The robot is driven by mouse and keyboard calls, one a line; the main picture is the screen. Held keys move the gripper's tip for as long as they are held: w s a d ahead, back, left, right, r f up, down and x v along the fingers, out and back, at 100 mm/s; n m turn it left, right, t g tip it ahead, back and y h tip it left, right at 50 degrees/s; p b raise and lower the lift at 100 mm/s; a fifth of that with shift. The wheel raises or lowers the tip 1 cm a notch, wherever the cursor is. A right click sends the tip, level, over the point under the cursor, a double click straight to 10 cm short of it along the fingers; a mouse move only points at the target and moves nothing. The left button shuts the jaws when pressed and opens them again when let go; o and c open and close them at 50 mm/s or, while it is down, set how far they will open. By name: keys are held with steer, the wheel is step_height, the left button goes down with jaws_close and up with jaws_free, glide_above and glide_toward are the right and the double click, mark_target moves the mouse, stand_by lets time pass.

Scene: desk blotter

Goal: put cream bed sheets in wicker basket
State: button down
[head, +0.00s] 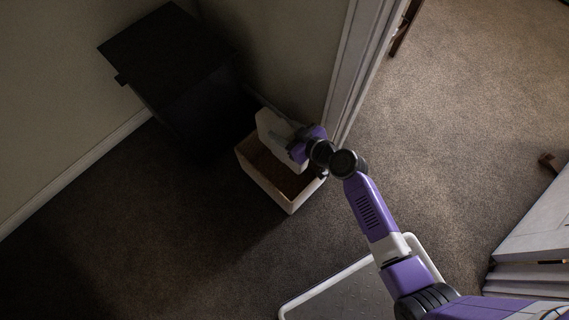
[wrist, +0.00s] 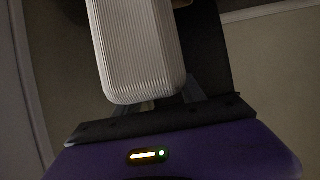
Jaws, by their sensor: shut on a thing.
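The cream bed sheets (head: 276,132) are a pale folded bundle at the end of my arm, over the wicker basket. In the wrist view the bundle (wrist: 138,50) is ribbed with rounded corners and covers most of my fingers. My gripper (head: 300,144) is shut on it; the fingers show only partly in the wrist view (wrist: 165,101). The wicker basket (head: 264,184) stands on the carpet, with a pale rim and a brown inside. The bundle and my gripper hide its back right part. I cannot tell whether the bundle touches the basket.
A dark cabinet (head: 170,75) stands behind and left of the basket, close to it. A white door frame (head: 350,70) and wall edge are just right of the basket. A white furniture piece (head: 535,240) is at the right. Carpet (head: 130,240) is clear at the left front.

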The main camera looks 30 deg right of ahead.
step_height(320, 180, down, 21)
steer(key=b, duration=1.2)
steer(key=shift+w, duration=0.25)
steer(key=shift+f, duration=0.1)
steer(key=shift+f, duration=0.1)
steer(key=c, duration=0.7)
jaws_free()
steer(key=p+v, duration=0.3)
steer(key=v, duration=0.9)
